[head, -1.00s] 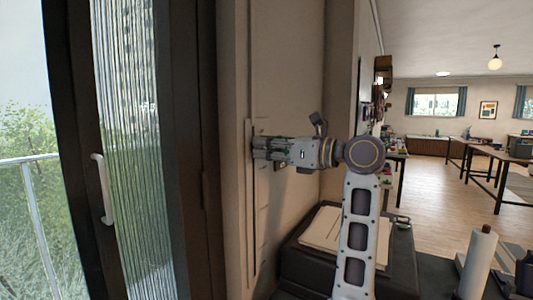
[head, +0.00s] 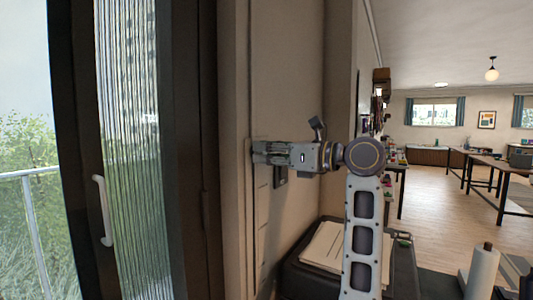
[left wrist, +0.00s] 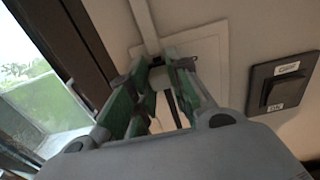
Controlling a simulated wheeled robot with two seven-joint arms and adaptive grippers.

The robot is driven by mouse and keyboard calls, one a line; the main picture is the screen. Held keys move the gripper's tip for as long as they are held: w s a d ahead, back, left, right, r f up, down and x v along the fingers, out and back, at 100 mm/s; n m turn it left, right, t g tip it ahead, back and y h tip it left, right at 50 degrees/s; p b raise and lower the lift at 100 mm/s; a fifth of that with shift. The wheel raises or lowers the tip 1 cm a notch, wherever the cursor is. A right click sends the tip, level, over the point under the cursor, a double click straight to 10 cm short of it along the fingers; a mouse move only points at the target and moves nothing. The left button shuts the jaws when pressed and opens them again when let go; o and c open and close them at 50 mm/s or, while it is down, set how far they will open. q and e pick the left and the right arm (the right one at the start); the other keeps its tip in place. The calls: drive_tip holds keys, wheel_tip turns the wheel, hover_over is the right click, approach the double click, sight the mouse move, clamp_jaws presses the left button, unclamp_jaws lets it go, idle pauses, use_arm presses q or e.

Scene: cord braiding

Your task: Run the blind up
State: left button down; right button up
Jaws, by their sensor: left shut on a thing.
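My left gripper (head: 258,152) reaches the wall beside the dark-framed glass door. It also shows in the left wrist view (left wrist: 162,65), its green-lined fingers closed around a small pale piece (left wrist: 158,77) in front of a whitish wall plate (left wrist: 211,48). A narrow pale strip (left wrist: 143,25) comes down from above to the fingertips. The fingers hide much of the grip, so I cannot tell exactly how the strip and the held piece join. The blind itself cannot be made out clearly. My right gripper is not in view.
A dark labelled wall switch (left wrist: 281,84) is right of the gripper. The door has a pale upright handle (head: 103,210) and ribbed glass (head: 130,190). A dark cabinet with papers (head: 325,246) stands below my arm, with a paper roll (head: 481,272) at lower right.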

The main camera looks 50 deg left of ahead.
use_arm(q)
drive_tip(key=c, duration=1.5)
unclamp_jaws()
drive_tip(key=shift+d+r, duration=0.1)
drive_tip(key=shift+r, duration=0.25)
drive_tip(key=shift+o, duration=0.9)
drive_tip(key=shift+f, duration=0.1)
drive_tip(key=shift+d, duration=0.1)
drive_tip(key=v, duration=1.1)
drive_tip(key=shift+d, duration=0.4)
drive_tip(key=shift+w, duration=0.15)
